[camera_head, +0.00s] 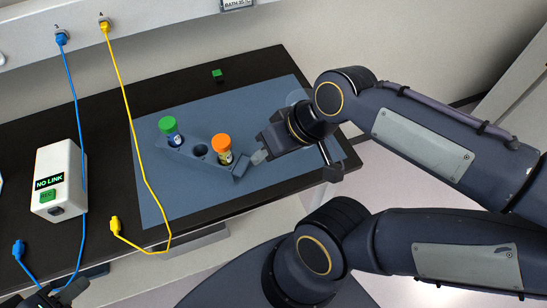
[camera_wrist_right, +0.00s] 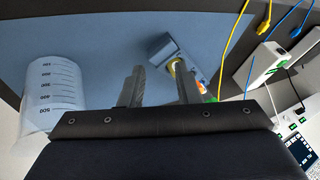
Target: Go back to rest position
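My right gripper (camera_head: 251,163) is over the blue mat, just right of a small blue-grey rack (camera_head: 185,152). In the right wrist view its fingers (camera_wrist_right: 158,78) are apart, with nothing between them. The rack (camera_wrist_right: 163,46) lies beyond the fingertips there. A green-capped vial (camera_head: 169,128) and an orange-capped vial (camera_head: 222,148) stand in the rack, with an empty hole between them. I cannot tell whether the fingers touch the rack. My left gripper (camera_head: 68,291) is at the bottom left corner, partly cut off; its opening is unclear.
A clear graduated beaker (camera_wrist_right: 54,88) is near the right gripper. A white box reading NO LINK (camera_head: 58,180) stands on the dark table (camera_head: 100,130) at left. Blue and yellow cables (camera_head: 124,95) run across the table.

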